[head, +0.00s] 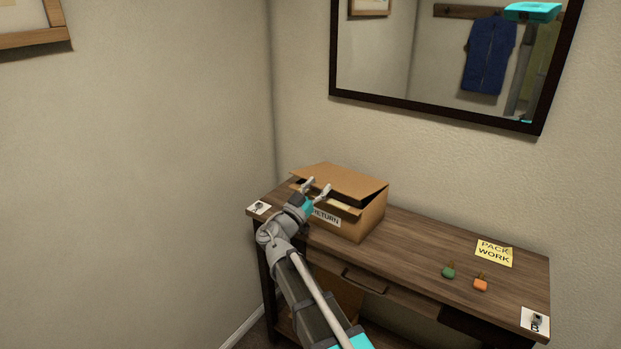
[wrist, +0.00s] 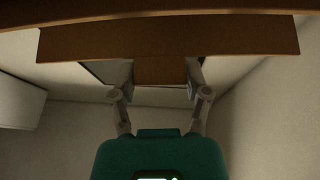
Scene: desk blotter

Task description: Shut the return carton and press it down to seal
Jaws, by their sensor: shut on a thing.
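The return carton (head: 371,214) is a brown cardboard box on the left part of the desk, with a "RETURN" label on its front. Its lid (head: 350,180) is tilted partly open, and a dark gap shows under its edge. My gripper (head: 318,187) is at the carton's front, at lid height. In the wrist view, a narrow brown cardboard tab (wrist: 160,70) sits between the fingertips (wrist: 160,86), hanging from a wider brown flap (wrist: 222,40). The fingers are shut on this tab. The carton's inside is hidden.
The wooden desk (head: 415,245) has a yellow "PACK WORK" note (head: 494,253), a green item (head: 449,271) and an orange item (head: 481,284) at right. Small white cards lie at the left (head: 259,208) and right (head: 535,320) ends. A mirror (head: 450,60) hangs behind.

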